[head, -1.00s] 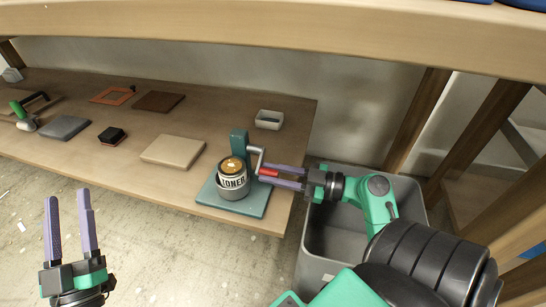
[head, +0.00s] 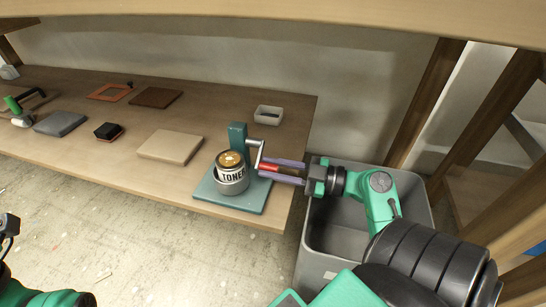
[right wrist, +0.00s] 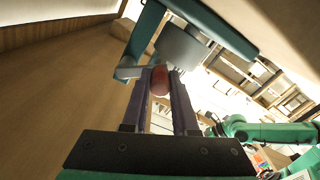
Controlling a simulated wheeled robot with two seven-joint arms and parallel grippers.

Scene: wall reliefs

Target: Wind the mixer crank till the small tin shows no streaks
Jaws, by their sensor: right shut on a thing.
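The teal mixer (head: 238,135) stands near the right end of the wooden shelf. The small tin (head: 231,169), labelled TONER, sits in a grey holder on the mixer's base plate (head: 240,201). The tin's brown top shows pale patches, so its contents look uneven. The grey metal crank (head: 257,153) sticks out to the right and ends in a red grip (head: 268,168). My right gripper (head: 270,169) is shut on this red grip. The right wrist view also shows the red grip (right wrist: 160,81) between the two purple fingers. My left gripper's fingers are outside the head view.
Further left are a black-and-red block (head: 108,131) and a grey slab (head: 60,124). A grey bin (head: 333,258) stands under my right arm.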

